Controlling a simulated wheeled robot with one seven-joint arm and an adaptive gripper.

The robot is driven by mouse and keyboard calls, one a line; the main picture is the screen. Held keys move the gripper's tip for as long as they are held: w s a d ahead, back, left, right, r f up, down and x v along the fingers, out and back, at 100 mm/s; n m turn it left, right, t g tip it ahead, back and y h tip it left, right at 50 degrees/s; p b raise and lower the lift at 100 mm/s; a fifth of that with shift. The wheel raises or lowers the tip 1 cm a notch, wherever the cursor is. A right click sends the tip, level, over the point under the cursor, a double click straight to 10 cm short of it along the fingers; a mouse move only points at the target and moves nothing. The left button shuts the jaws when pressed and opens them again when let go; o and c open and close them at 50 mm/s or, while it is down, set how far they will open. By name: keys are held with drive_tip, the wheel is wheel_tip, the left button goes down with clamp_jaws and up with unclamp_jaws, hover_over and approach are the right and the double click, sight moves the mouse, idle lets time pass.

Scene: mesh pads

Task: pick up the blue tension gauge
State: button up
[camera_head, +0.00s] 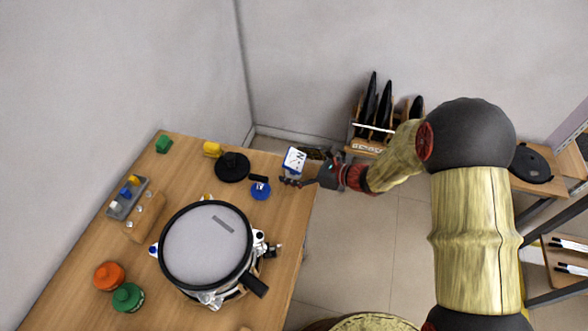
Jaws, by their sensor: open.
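A small white and blue boxy item (294,158) with dark markings shows by the fingertips. I cannot tell whether the fingers touch it.
A drum (205,247) with a pale head and black rim fills the table's middle. A black disc (232,167), a yellow item (212,149) and a green block (163,145) stand behind. Orange (109,276) and green (128,297) jars are front left. A rack (374,136) stands beyond.

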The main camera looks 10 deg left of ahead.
drive_tip(key=c, duration=1.9)
drive_tip(key=shift+c, duration=0.3)
